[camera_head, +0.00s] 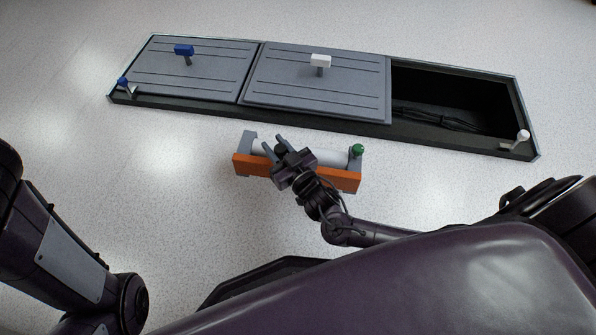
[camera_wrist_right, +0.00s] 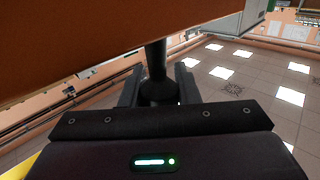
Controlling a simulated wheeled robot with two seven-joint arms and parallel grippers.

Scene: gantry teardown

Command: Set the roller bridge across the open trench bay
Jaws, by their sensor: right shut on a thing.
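The roller bridge (camera_head: 342,181) has an orange side, a white roller, grey end pieces and a green knob (camera_head: 357,150) at its right end. It is in front of the trench, on the near side. My right gripper (camera_head: 275,147) is over its left-middle part. In the right wrist view, the jaws (camera_wrist_right: 158,92) are shut on a dark stem with a knob below the orange panel (camera_wrist_right: 70,40). Whether the bridge touches the floor is unclear. The open trench bay (camera_head: 455,92) is at the right end, dark, with cables inside. My left gripper is out of view.
Two grey covers close the other bays: one with a blue handle (camera_head: 184,50), one with a white handle (camera_head: 320,61). A small blue peg (camera_head: 123,84) and a white peg (camera_head: 522,136) stand at the frame's near corners. The speckled floor around is clear.

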